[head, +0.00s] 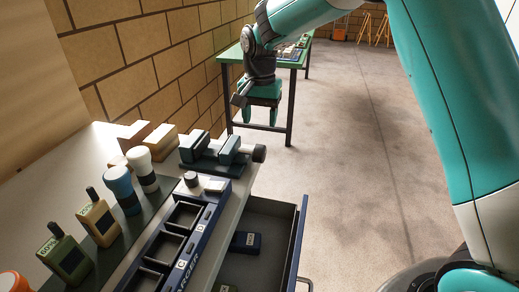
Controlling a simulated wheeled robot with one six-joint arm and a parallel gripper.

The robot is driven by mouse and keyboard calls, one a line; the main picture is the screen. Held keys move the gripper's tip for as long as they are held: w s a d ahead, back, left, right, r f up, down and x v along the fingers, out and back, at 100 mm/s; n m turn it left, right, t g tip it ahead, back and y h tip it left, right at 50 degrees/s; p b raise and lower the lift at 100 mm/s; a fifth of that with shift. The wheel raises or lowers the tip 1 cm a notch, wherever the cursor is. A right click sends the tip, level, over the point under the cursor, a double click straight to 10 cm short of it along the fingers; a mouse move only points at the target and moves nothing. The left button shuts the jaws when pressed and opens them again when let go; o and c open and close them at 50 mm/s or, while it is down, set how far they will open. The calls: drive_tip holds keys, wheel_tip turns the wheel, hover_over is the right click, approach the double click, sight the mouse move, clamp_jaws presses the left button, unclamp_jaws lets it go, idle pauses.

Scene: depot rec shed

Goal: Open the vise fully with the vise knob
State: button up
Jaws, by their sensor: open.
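The dark grey vise (229,149) sits at the far right part of the near worktop, with a visible gap between its two upright jaw blocks. Its vise knob (259,153) is a dark round cylinder at the right end, by the worktop edge. My gripper (260,116) points down above and beyond the knob in the picture, apart from it. Its two teal fingers are spread with nothing between them. How far it is from the knob in depth I cannot tell.
A drawer (276,211) stands open below the worktop, holding a dark blue box (245,242). A blue organizer (210,216), shakers (145,172), radios (98,217) and tan blocks (160,142) crowd the worktop. A green table (292,64) stands behind; floor at right is clear.

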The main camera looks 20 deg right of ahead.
sight(260, 151)
wheel_tip(260, 151, down, 11)
drive_tip(key=shift+r+p, duration=0.15)
drive_tip(key=shift+p, duration=0.25)
drive_tip(key=c, duration=0.9)
